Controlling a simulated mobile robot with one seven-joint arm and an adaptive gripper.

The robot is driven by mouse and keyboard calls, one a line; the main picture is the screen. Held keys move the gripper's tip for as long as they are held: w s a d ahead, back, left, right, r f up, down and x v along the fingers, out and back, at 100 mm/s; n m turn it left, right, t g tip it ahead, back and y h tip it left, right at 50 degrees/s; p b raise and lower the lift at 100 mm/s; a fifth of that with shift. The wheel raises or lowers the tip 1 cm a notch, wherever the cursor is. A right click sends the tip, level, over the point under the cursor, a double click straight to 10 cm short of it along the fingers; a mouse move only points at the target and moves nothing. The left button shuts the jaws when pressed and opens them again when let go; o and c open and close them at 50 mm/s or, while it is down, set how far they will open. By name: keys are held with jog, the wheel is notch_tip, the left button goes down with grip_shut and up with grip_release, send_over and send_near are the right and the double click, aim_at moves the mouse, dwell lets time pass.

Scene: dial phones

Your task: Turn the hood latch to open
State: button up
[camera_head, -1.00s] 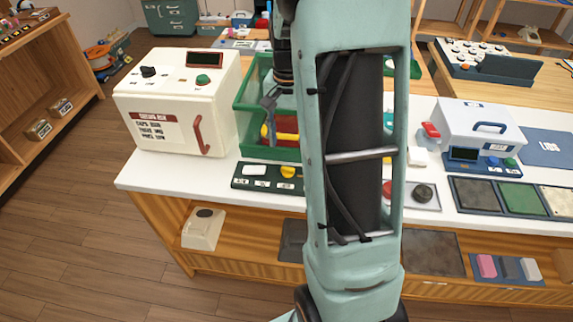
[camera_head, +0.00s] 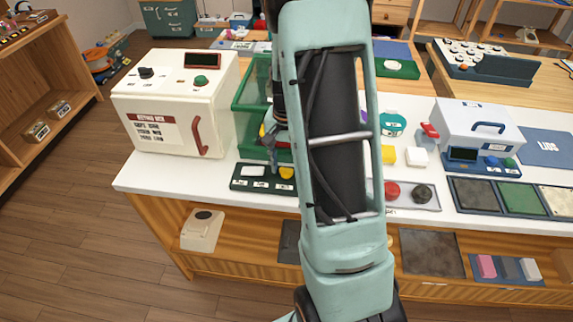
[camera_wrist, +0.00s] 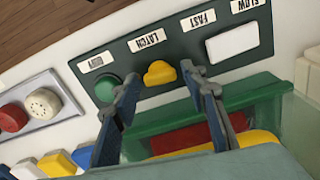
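The yellow latch knob (camera_wrist: 160,73) sits on a dark green control panel (camera_wrist: 113,65) over the "LATCH" label; in the head view the knob (camera_head: 287,173) shows at the panel's right, beside my arm. A green round button (camera_wrist: 106,88) and a white rocker switch (camera_wrist: 232,42) flank it. My gripper (camera_wrist: 162,79) is open, with one finger on each side of the knob and visible gaps between. In the head view my gripper (camera_head: 271,145) is partly hidden. The green-framed clear hood box (camera_head: 241,97) stands behind the panel, with red and yellow things inside.
A cream machine (camera_head: 165,105) with a red handle stands left of the box. Red and dark knobs on a grey plate (camera_head: 437,205) lie to the right, with a yellow block (camera_head: 388,156) behind. My arm hides part of the white counter (camera_head: 160,180).

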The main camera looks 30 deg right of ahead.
aim_at(287, 169)
jog(key=c, duration=0.8)
jog(key=shift+n+b, duration=0.3)
jog(key=shift+n, duration=0.4)
jog(key=o, duration=1.1)
jog(key=shift+r, duration=0.15)
notch_tip(287, 169, up, 12)
